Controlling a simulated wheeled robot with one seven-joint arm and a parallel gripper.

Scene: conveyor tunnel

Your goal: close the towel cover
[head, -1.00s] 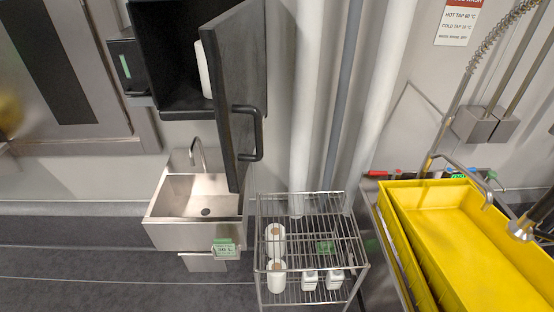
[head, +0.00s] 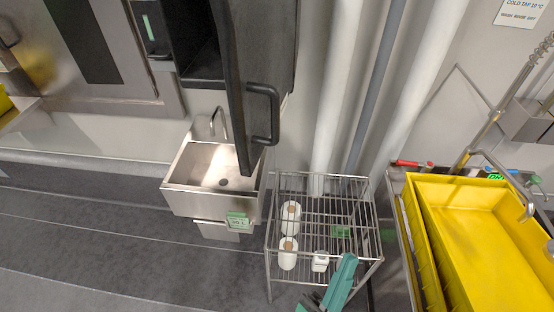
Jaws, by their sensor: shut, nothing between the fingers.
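The towel cover (head: 248,80) is a dark grey door panel with a black bar handle (head: 272,115). It stands swung open from the black towel cabinet (head: 196,68) on the wall above the sink. The left part of the cabinet's dark inside shows; the door hides the rest and any towel roll. My gripper (head: 340,283), with teal parts, shows at the bottom edge in front of the wire rack. It is shut and empty, well below the door handle and to its right, not touching the door.
A steel sink (head: 185,175) is below the cabinet. A wire rack (head: 345,190) with white rolls (head: 290,216) and bottles stands right of it. White pipes (head: 335,90) run up the wall behind. Yellow crates (head: 470,215) fill the right side. The floor at left is clear.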

